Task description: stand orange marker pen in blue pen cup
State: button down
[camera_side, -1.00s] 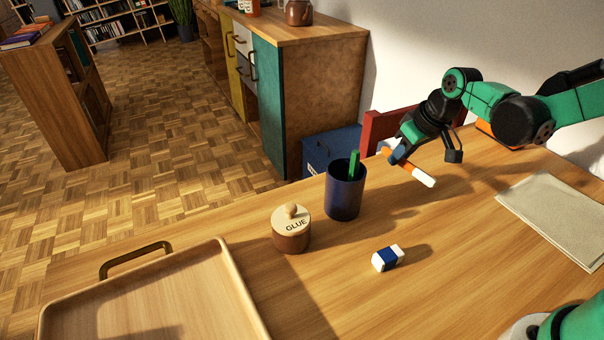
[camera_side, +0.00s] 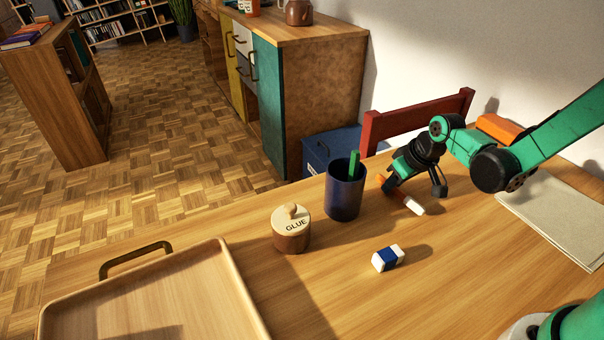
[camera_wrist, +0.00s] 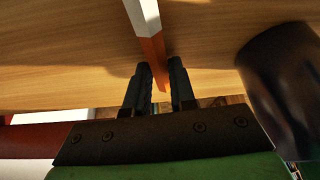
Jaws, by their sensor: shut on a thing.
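The orange marker pen with a white end (camera_side: 413,205) is in my gripper (camera_side: 394,188), to the right of the cup in the side view. It is tilted, its white end pointing down and right; I cannot tell whether it touches the table. In the wrist view the marker (camera_wrist: 151,45) runs between the two fingers of my gripper (camera_wrist: 161,76), which are shut on it. The dark blue pen cup (camera_side: 344,197) stands upright with a green pen (camera_side: 353,163) in it. The cup also shows, dark, at the right of the wrist view (camera_wrist: 284,85).
A blue and white eraser (camera_side: 388,258) lies in front. A wooden tray (camera_side: 222,250) is at lower left, papers (camera_side: 555,215) at right. A red chair back (camera_side: 418,120) rises behind the table edge.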

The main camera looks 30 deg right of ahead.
aim_at(402, 192)
jog(key=shift+f, duration=0.25)
jog(key=c, duration=0.7)
grip_release()
jog(key=shift+v, duration=3.1)
jog(key=s+a+r+t, duration=0.1)
jog(key=s+r, duration=0.1)
jog(key=s+a+r, duration=0.2)
jog(key=s+r, duration=0.1)
jog(key=s+a+r+m+t, duration=0.1)
jog(key=s+r, duration=0.1)
jog(key=r, duration=0.1)
jog(key=shift+s+a+t, duration=0.15)
jog(key=shift+s+t, duration=0.15)
jog(key=shift+s, duration=0.1)
jog(key=shift+o, duration=0.4)
